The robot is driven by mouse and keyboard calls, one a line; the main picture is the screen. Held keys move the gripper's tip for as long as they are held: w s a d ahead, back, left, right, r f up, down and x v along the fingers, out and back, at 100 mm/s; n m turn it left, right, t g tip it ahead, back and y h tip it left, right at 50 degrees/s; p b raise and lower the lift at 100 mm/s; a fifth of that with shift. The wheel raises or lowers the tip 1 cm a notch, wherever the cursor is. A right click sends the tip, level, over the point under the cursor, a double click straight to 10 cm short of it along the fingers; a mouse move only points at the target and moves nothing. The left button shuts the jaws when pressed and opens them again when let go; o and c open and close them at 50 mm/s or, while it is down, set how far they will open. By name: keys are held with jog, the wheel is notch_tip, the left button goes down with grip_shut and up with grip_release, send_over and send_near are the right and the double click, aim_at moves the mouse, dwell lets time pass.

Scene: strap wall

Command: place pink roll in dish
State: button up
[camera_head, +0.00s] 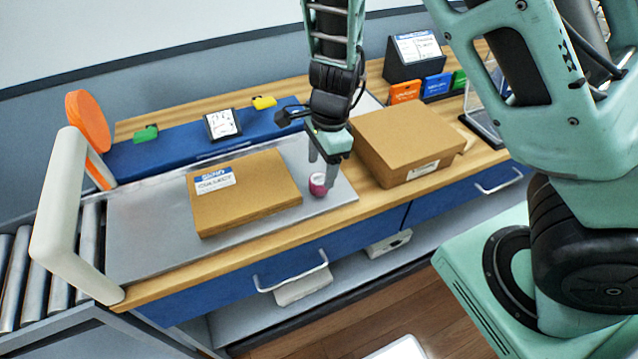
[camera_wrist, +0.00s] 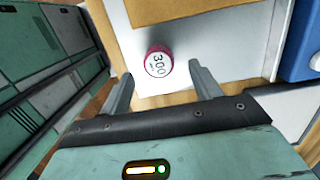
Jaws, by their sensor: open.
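The pink roll (camera_head: 318,184) is a small round piece standing on the grey metal plate of the counter, between two cardboard boxes. In the wrist view the roll (camera_wrist: 158,62) shows a white top marked "300". My gripper (camera_head: 323,167) is open and points down right at the roll. In the wrist view my gripper (camera_wrist: 161,75) has its fingers spread, with the roll a little beyond the tips, between their lines and nearer the left finger. Nothing is held. I cannot make out a dish in either view.
A flat cardboard box (camera_head: 245,205) lies left of the roll, and a taller closed box (camera_head: 410,140) stands close on the right. A pale bent post (camera_head: 58,200) and rollers (camera_head: 60,260) are at the left. The front of the metal plate (camera_head: 150,250) is clear.

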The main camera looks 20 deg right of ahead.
aim_at(319, 178)
jog(key=f, duration=0.4)
jog(key=shift+s+a, duration=0.1)
jog(key=shift+a, duration=0.2)
jog(key=c, duration=1.2)
jog(key=shift+o, duration=0.2)
